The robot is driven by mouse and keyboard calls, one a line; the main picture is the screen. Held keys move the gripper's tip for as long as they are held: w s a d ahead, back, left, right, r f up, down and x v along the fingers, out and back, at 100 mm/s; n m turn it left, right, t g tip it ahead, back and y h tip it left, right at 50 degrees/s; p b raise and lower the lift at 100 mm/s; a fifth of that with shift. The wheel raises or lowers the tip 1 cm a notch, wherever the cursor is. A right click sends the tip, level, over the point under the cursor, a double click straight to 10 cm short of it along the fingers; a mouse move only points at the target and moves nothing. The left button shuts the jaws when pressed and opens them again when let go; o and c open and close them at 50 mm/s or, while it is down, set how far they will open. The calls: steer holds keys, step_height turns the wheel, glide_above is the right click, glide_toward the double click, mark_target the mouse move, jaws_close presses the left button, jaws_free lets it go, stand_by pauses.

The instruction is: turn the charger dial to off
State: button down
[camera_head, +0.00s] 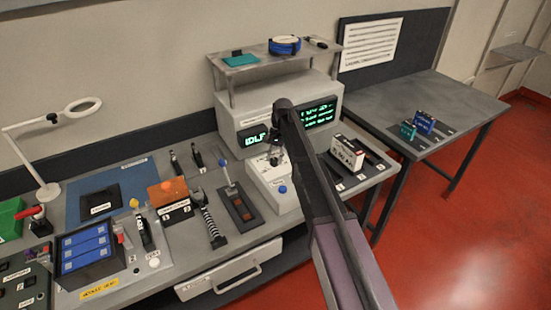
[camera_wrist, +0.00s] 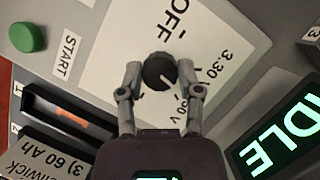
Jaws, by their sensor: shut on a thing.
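The charger dial (camera_wrist: 159,72) is a small dark round knob on the charger's white label plate (camera_wrist: 110,45). My gripper (camera_wrist: 160,68) is shut on the dial, one finger on each side. The dial's white mark points to the lower right in the wrist view, toward the voltage labels and away from the printed OFF (camera_wrist: 180,18). The voltage labels are partly covered by a finger. In the head view the charger (camera_head: 268,172) stands on the bench, and my arm and gripper hide the dial.
A green button (camera_wrist: 28,37) marked START is on the charger. A display (camera_wrist: 280,130) reads IDLE. A white battery box (camera_head: 346,153) stands right of the charger. A lever unit (camera_head: 238,208) is to its left. A shelf (camera_head: 265,62) rises behind.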

steer(key=n+h, duration=0.1)
steer(key=n, duration=0.1)
steer(key=n+h, duration=0.1)
steer(key=n, duration=0.2)
steer(key=shift+w+a+n, duration=0.15)
steer(key=shift+w+n, duration=0.05)
steer(key=shift+n, duration=0.1)
steer(key=n+h, duration=0.1)
steer(key=n, duration=0.3)
steer(key=shift+h, duration=0.4)
steer(key=n+t, duration=0.1)
steer(key=n, duration=0.2)
steer(key=n+h, duration=0.1)
steer(key=n, duration=0.2)
steer(key=shift+s+t, duration=0.15)
steer(key=shift+t, duration=0.25)
steer(key=n+t+h, duration=0.1)
steer(key=n, duration=0.3)
steer(key=shift+t, duration=0.3)
steer(key=shift+n, duration=0.3)
steer(key=shift+c, duration=1.3)
jaws_free()
steer(key=shift+f, duration=0.1)
steer(key=shift+s, duration=0.1)
